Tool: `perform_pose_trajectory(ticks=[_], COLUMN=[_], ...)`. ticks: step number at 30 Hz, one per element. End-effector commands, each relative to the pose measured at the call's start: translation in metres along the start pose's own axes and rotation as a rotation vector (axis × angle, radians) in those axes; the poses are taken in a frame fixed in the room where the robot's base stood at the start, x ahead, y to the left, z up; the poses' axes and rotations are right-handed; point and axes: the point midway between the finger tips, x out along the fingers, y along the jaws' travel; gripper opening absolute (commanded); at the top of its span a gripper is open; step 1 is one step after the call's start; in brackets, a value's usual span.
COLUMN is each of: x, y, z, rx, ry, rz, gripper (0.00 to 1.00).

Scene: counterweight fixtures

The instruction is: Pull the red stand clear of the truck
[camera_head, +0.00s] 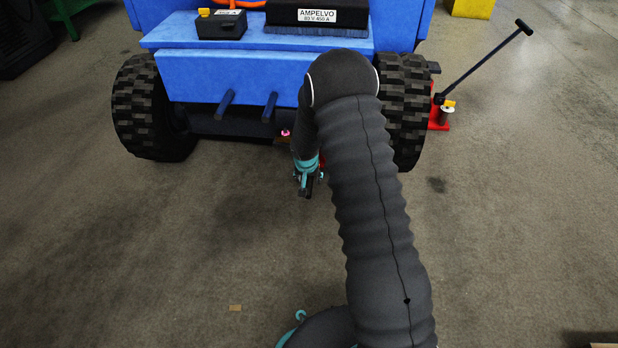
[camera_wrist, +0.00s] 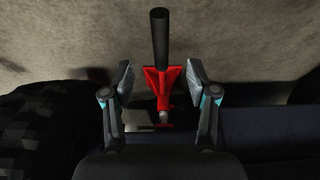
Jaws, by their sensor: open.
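The red stand (camera_wrist: 172,80) shows in the wrist view, with a black bar (camera_wrist: 160,38) rising from it toward the top of the picture and a pale metal part below. My gripper (camera_wrist: 161,76) is open, one finger on each side of the stand, with gaps between. I cannot tell the depth between them. The blue truck (camera_head: 225,76) stands behind, with chunky black tyres.
A red jack (camera_head: 439,123) with a long dark handle stands right of the truck's right wheel. A battery box (camera_head: 221,24) and a labelled dark block (camera_head: 318,17) sit on the truck.

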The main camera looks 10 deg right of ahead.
Motion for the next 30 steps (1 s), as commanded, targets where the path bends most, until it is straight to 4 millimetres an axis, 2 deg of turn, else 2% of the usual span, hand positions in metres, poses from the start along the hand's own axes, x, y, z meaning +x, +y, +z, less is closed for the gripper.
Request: perform_pose_trajectory(ticks=[8, 24, 30], x=[0.019, 0.075, 0.087], y=[-0.001, -0.001, -0.001], z=[0.002, 0.003, 0.001], rx=[0.0, 0.001, 0.0], ry=[-0.002, -0.002, -0.002], rz=[-0.002, -0.002, -0.001], gripper=[0.58, 0.58, 0.58])
